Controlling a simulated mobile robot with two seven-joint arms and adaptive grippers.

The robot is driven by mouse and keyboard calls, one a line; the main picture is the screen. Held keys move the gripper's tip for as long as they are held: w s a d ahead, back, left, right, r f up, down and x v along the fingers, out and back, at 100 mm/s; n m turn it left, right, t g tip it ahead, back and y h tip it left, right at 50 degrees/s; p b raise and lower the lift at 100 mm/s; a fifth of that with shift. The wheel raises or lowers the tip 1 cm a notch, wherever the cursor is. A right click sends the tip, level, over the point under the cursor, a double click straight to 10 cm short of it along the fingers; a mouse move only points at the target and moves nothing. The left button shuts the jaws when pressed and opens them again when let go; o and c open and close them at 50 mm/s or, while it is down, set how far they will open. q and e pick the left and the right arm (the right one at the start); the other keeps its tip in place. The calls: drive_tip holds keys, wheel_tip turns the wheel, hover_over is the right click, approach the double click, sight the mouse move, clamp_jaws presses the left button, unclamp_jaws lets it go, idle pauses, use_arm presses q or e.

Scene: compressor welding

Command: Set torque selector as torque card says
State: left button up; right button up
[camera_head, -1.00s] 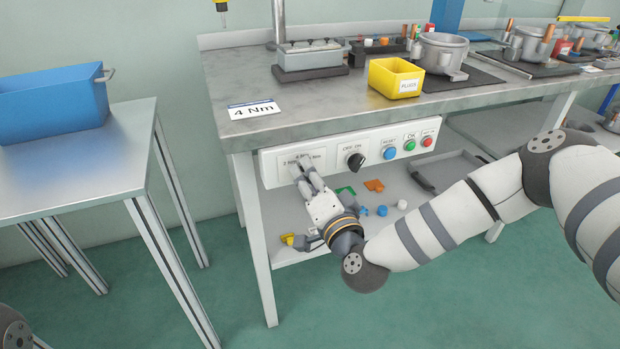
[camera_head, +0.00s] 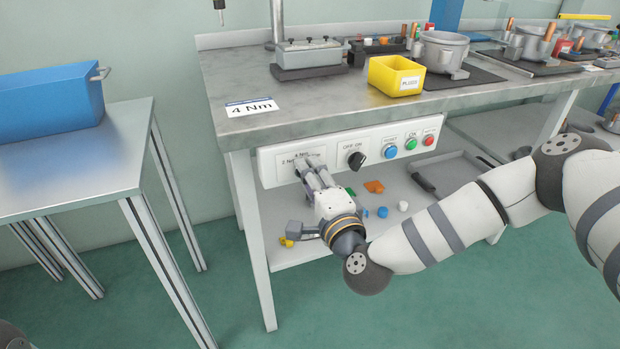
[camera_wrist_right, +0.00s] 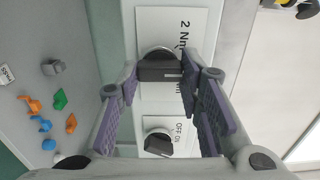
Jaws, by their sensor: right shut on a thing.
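The torque card (camera_head: 252,107) lies on the bench's front left corner and reads "4 Nm". The torque selector is a dark knob on the white control panel (camera_head: 273,168), below the bench top. "4 Nm" stands above it and "2 Nm" to its left; the right label is partly covered. My right gripper (camera_head: 304,168) is shut on the selector knob, its fingers hiding it in the head view. In the right wrist view the torque selector (camera_wrist_right: 160,70) sits between the fingertips (camera_wrist_right: 160,75). Its white line points right there, towards the panel's top. My left gripper is out of view.
Right of the selector are the OFF/ON switch (camera_head: 356,160), a blue button (camera_head: 390,152), a green button (camera_head: 411,144) and a red button (camera_head: 429,141). Small coloured parts lie on the shelf below. A yellow bin (camera_head: 396,76) stands on the bench. A blue crate (camera_head: 50,105) is at left.

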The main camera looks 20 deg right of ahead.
idle(0.4)
drive_tip(key=o, duration=1.2)
drive_tip(key=shift+c, duration=0.2)
drive_tip(key=shift+s, duration=0.1)
drive_tip(key=s, duration=1.2)
drive_tip(key=shift+d, duration=0.15)
